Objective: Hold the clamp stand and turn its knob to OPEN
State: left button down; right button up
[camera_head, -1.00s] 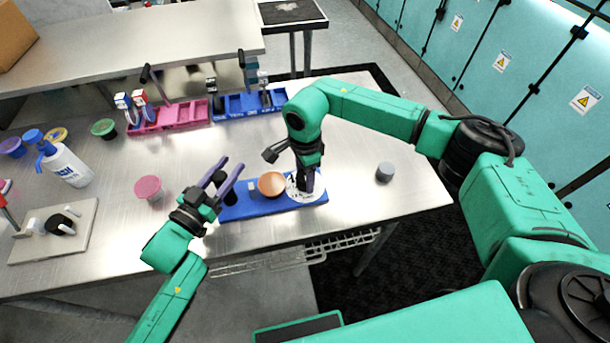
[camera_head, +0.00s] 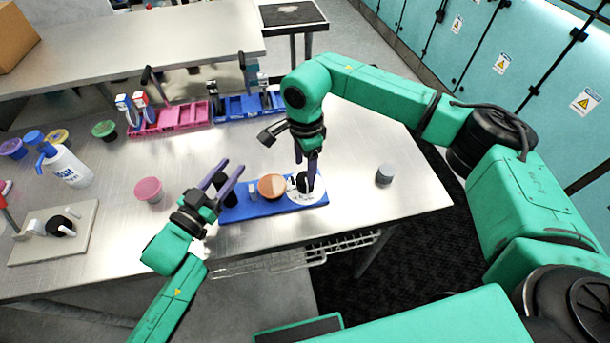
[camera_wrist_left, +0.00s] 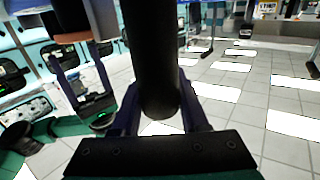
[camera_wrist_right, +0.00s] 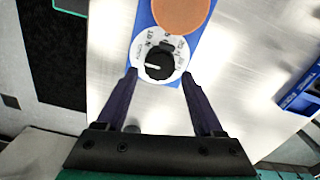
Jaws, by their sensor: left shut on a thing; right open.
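The clamp stand has a blue base (camera_head: 255,208) near the table's front edge, with a black post (camera_wrist_left: 152,60) at its left end and an orange disc (camera_head: 271,186) in the middle. A white dial (camera_wrist_right: 137,50) with a black knob (camera_wrist_right: 160,67) is at its right end. The knob's white pointer line points left in the right wrist view; the dial lettering is too small to read surely. My left gripper (camera_head: 226,177) is shut on the black post.
A grey cylinder (camera_head: 385,174) stands right of the stand. Pink (camera_head: 155,118) and blue (camera_head: 240,106) racks are at the back. A pink-lidded pot (camera_head: 148,189), a white bottle (camera_head: 67,166) and a beige board (camera_head: 85,212) are to the left. The table between is clear.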

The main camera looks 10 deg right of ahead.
notch_tip(320, 180, up, 7)
jog(key=shift+f, duration=0.2)
pick_arm(q)
jog(key=shift+c, duration=1.8)
grip_release()
notch_tip(320, 180, up, 8)
jog(key=p, duration=0.7)
jog(key=shift+f+p, duration=0.2)
jog(key=shift+p, duration=0.15)
pick_arm(e)
notch_tip(320, 180, up, 8)
send_over(305, 178)
jog(key=shift+f, duration=0.2)
